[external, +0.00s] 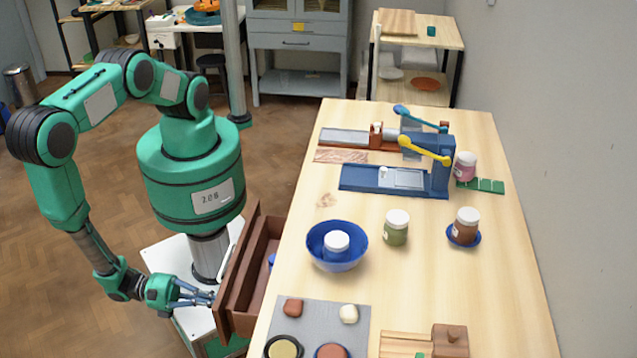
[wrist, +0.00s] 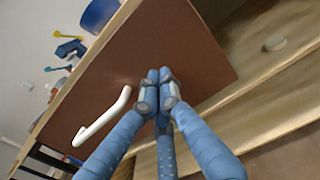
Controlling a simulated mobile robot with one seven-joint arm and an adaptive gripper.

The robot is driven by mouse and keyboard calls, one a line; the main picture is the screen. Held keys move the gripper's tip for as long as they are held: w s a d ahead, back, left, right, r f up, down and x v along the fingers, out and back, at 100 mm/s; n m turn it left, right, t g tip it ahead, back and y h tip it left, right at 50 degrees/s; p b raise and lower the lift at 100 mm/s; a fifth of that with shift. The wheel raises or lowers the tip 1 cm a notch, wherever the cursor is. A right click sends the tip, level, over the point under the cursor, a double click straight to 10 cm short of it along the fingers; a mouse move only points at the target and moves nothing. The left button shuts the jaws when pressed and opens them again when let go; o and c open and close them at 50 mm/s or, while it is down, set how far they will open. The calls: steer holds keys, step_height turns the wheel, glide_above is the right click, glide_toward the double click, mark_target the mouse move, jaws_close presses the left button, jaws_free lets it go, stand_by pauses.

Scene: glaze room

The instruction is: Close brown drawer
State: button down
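The brown drawer (external: 238,272) is pulled out from the left side of the wooden table, and its inside shows from above. In the wrist view its brown front panel (wrist: 190,48) fills the middle, with a white bar handle (wrist: 102,118) on it. My gripper (external: 211,298) is at the near part of the drawer front, on the outer side. In the wrist view my gripper's (wrist: 161,90) blue fingers are drawn together, with tips at or close to the panel beside the handle. Nothing shows between them. I cannot tell whether they touch the panel.
The table (external: 370,240) carries a blue bowl (external: 337,258) with a white-lidded jar in it, a green jar (external: 396,232), a brown jar (external: 465,228) and blue lever tools (external: 400,180). A bit of blue (external: 271,260) shows inside the drawer. Open floor lies left of my base.

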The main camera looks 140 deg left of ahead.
steer(key=x, duration=1.2)
steer(key=shift+w+a, duration=0.15)
steer(key=shift+a, duration=0.05)
steer(key=shift+w+a+p, duration=0.3)
steer(key=shift+w, duration=0.1)
steer(key=shift+d, duration=0.15)
steer(key=p+v, duration=0.1)
steer(key=v, duration=1.3)
steer(key=shift+s, duration=0.1)
